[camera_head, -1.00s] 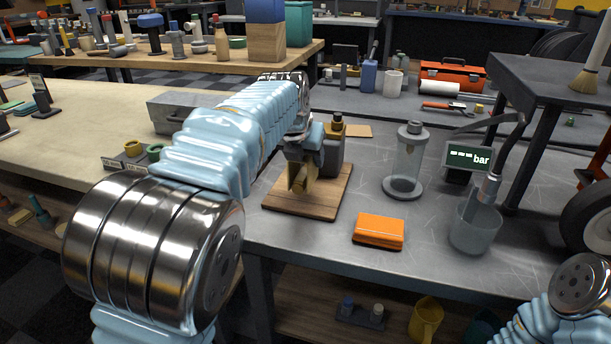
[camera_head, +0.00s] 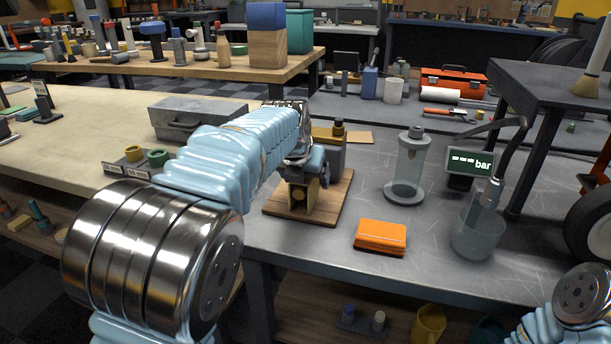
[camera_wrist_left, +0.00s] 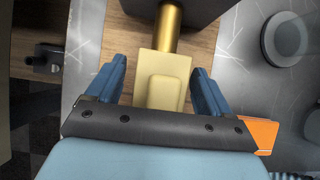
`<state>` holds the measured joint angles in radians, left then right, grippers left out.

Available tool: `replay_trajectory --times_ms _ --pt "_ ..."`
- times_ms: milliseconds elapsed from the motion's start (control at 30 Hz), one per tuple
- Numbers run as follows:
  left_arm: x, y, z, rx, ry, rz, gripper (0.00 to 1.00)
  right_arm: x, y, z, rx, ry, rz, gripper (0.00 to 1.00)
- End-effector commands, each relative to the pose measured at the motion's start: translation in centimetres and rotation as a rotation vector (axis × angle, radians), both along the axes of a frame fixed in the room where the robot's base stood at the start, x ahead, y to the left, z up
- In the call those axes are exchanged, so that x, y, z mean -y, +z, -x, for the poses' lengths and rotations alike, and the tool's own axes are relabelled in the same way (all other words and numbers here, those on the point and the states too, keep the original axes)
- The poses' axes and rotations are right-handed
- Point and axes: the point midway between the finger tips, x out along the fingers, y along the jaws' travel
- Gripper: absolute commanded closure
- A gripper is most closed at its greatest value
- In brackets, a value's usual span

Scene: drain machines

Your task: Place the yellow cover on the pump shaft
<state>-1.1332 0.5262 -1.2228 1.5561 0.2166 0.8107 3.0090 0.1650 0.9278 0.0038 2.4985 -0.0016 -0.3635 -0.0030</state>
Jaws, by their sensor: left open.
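The yellow cover (camera_wrist_left: 165,78) is a pale yellow boxy piece in the left wrist view. It is in line with the brass pump shaft (camera_wrist_left: 170,28), against its near end. I cannot tell how far it encloses the shaft. The shaft runs into the dark grey pump (camera_wrist_left: 178,6), whose body also shows in the head view (camera_head: 334,150). My left gripper (camera_wrist_left: 159,72) is open. Its blue fingers are on either side of the cover, with visible gaps. In the head view the left gripper (camera_head: 304,182) partly hides the cover. My right gripper is out of view.
The pump stands on a wooden board (camera_head: 340,200) on the grey bench. An orange box (camera_head: 380,237), a glass cylinder (camera_head: 408,165), a clear beaker (camera_head: 476,235) and a pressure display (camera_head: 469,160) are to the right. A grey case (camera_head: 190,117) is to the left.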

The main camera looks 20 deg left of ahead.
Motion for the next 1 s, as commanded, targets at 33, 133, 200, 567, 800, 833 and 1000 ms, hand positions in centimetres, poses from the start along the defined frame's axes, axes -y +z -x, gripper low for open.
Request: replay_trajectory --times_ms 33,133,200,567,800,833,1000 --pt "0.0 0.1 0.0 0.0 0.0 0.0 0.19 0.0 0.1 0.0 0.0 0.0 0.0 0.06" --pt "0.0 0.9 0.4 0.002 -0.001 0.0 0.19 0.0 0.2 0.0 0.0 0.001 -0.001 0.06" --pt "0.1 1.8 0.9 0.002 -0.002 0.0 0.19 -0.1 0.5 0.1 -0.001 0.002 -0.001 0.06" --pt "-0.1 8.4 5.2 0.003 -0.002 0.0 0.19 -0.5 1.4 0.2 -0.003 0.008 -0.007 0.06" --pt "-0.2 10.2 6.4 0.001 0.0 0.0 0.19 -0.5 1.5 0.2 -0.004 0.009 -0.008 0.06" --pt "-0.2 10.2 6.5 0.001 0.0 0.0 0.19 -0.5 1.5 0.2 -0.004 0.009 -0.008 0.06" --pt "-0.2 10.2 6.5 0.0 0.0 0.0 0.19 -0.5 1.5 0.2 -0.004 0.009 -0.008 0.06"
